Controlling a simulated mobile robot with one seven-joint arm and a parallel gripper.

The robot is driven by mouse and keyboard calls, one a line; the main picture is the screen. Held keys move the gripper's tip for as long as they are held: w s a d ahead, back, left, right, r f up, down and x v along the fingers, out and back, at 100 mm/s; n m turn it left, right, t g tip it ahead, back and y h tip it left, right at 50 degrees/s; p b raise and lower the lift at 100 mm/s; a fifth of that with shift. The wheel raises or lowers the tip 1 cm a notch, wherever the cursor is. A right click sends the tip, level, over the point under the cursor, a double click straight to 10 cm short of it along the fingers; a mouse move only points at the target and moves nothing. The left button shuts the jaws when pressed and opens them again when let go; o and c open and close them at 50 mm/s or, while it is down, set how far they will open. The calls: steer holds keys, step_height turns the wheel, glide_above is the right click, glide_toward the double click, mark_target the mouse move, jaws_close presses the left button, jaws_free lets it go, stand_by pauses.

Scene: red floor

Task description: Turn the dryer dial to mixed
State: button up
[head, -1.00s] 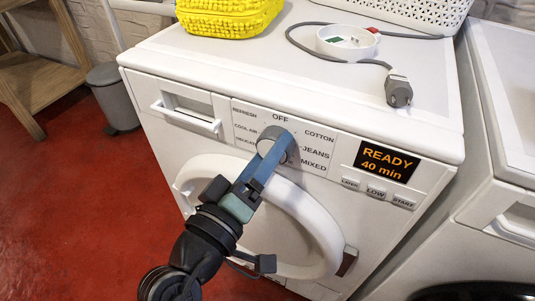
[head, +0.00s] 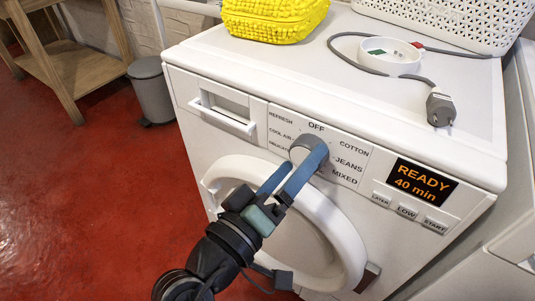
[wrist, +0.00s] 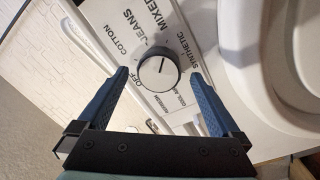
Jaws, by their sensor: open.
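The dial (wrist: 158,72) is a round grey knob on the white dryer (head: 400,140). In the wrist view its dark pointer line points up, roughly toward the MIXED label (wrist: 155,18); the exact setting is hard to tell. My gripper (wrist: 159,73) is open, with one blue finger on each side of the dial and a visible gap to it in this view. In the head view my gripper (head: 294,160) reaches the dial, and a finger partly covers it. Contact cannot be told. The MIXED label (head: 345,181) is at the dial's lower right there.
The round dryer door rim (head: 345,235) lies just below my gripper. The display (head: 420,182) reads READY 40 min, above several buttons (head: 407,211). A yellow basket (head: 270,18), a white basket (head: 450,20) and a plug on a cord (head: 439,107) lie on top.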

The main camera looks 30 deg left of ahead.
steer(key=s, duration=1.1)
steer(key=shift+s+a+f, duration=0.2)
steer(key=shift+s+a, duration=0.1)
steer(key=shift+a, duration=0.15)
